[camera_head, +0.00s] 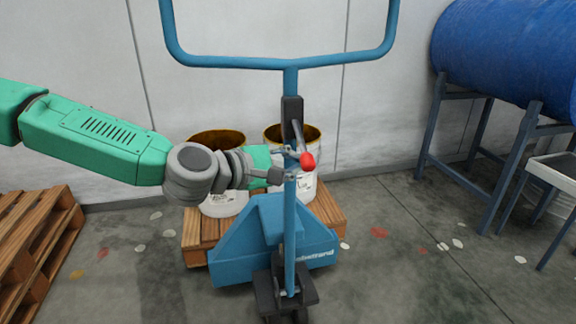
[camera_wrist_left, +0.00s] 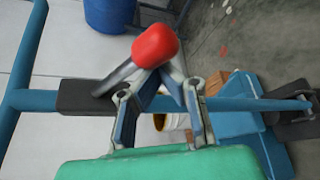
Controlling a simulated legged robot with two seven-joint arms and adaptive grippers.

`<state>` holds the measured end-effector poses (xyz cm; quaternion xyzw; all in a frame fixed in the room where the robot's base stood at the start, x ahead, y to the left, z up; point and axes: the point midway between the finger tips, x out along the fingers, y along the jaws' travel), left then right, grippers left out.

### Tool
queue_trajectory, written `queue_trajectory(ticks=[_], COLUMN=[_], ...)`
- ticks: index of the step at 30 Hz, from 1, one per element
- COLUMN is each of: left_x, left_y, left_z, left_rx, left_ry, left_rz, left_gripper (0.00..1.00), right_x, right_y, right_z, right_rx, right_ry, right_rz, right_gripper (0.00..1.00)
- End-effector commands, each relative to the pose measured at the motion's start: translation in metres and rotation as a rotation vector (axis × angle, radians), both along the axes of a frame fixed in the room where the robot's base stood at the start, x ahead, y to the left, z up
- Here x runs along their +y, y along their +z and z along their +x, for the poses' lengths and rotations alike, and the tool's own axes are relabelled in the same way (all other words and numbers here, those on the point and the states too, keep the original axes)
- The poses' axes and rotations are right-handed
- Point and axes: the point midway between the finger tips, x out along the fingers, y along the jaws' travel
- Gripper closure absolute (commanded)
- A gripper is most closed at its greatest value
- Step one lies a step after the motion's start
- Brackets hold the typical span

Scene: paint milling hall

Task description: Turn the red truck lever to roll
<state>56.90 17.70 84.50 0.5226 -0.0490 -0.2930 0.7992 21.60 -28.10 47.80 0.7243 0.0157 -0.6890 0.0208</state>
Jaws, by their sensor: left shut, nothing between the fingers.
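The red truck lever has a red knob (camera_head: 307,161) on a short grey stem that slants down from a black block (camera_head: 292,117) on the blue handle post. In the left wrist view the knob (camera_wrist_left: 156,45) shows just beyond my fingertips, its stem slanting to the lower left. My left gripper (camera_head: 287,164) is shut and empty at the post, just left of the knob. Its fingertips appear close to the knob's underside; I cannot tell whether they touch. The post passes behind the fingers in the wrist view. My right gripper is not in view.
The blue pallet truck (camera_head: 262,250) stands at a wooden pallet (camera_head: 330,210) carrying two open buckets (camera_head: 222,203). Stacked pallets (camera_head: 35,235) are at left. A blue drum (camera_head: 510,50) lies on a rack at right. Floor at the right front is clear.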

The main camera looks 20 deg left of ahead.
Motion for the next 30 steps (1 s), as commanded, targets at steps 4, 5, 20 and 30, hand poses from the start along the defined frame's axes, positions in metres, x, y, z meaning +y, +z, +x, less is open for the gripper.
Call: queue_trajectory(ticks=[4, 5, 20, 30], left_x=[0.000, 0.000, -0.006, -0.010], left_y=[0.000, 0.000, 0.026, 0.040], left_z=[-0.001, -0.001, -0.010, -0.016], left_rx=[0.000, 0.001, 0.186, 0.393], left_ry=[0.000, 0.000, 0.000, 0.000], left_rz=[0.000, -0.001, -0.125, -0.264], left_gripper=[1.00, 1.00, 1.00, 1.00], right_x=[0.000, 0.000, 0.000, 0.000], right_y=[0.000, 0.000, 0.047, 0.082], right_z=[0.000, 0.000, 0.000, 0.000], right_rx=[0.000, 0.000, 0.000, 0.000], right_ry=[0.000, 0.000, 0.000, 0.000], right_rz=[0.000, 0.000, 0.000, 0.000], right_gripper=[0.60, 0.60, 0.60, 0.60])
